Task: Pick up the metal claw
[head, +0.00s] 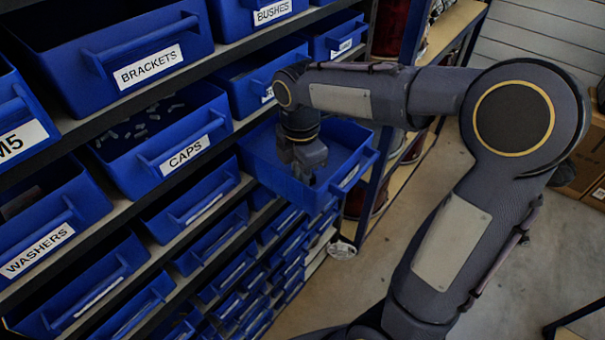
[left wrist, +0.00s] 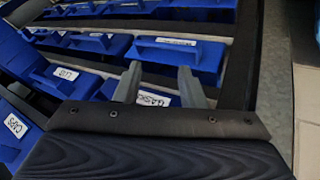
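I cannot make out a metal claw in either view. My right gripper (head: 309,176) points down into a pulled-out blue bin (head: 352,137) in the head view. The gripper is dark and small there, so its fingers and anything between them are unclear. The part of the bin floor under it is hidden by the gripper. My left gripper (left wrist: 158,84) shows only in the left wrist view. Its two grey fingers are apart with nothing held between them, in front of blue labelled bins.
Shelves of blue bins fill the left of the head view, including a BRACKETS bin (head: 118,62), a CAPS bin (head: 168,150) holding small pieces and a WASHERS bin (head: 60,225). A wooden rack (head: 452,25) stands behind.

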